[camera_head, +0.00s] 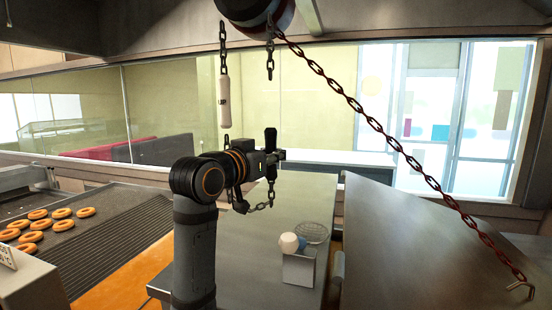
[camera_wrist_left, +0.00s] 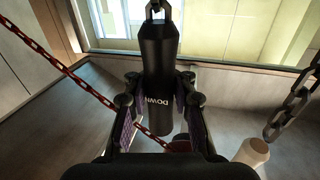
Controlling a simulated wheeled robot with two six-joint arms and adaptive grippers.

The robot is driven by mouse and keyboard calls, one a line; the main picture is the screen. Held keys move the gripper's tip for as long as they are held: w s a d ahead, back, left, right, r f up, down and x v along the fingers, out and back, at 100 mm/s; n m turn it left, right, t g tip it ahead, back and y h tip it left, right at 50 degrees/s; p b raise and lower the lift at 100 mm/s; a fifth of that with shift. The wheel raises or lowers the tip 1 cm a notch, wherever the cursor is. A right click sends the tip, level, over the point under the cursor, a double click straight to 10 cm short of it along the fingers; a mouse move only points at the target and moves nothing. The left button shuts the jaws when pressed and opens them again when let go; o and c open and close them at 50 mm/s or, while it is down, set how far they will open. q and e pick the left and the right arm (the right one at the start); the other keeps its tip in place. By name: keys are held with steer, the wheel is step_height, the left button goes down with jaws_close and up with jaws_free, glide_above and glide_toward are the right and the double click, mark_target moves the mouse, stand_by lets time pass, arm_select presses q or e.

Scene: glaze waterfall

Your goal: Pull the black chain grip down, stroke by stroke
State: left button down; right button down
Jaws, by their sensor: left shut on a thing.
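A pale grip (camera_head: 224,103) hangs higher on a dark chain (camera_head: 223,45) to the left; a pale cylinder (camera_wrist_left: 252,152) shows low right in the wrist view. My right gripper is not in view.
A dark round hoist body (camera_head: 252,10) is overhead. A red chain (camera_head: 375,122) slants down right to a hook (camera_head: 520,287). A slack dark chain (camera_head: 262,205) loops below my gripper. A metal box (camera_head: 299,268) stands on the grey table; doughnuts (camera_head: 38,214) lie at left.

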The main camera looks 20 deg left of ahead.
arm_select(q)
step_height(320, 180, up, 10)
steer(key=p, duration=0.7)
steer(key=shift+s+r, duration=0.1)
steer(key=shift+r, duration=0.1)
steer(key=shift+r+b, duration=0.3)
steer(key=shift+b, duration=0.05)
steer(key=shift+r, duration=0.45)
steer(key=shift+f, duration=0.1)
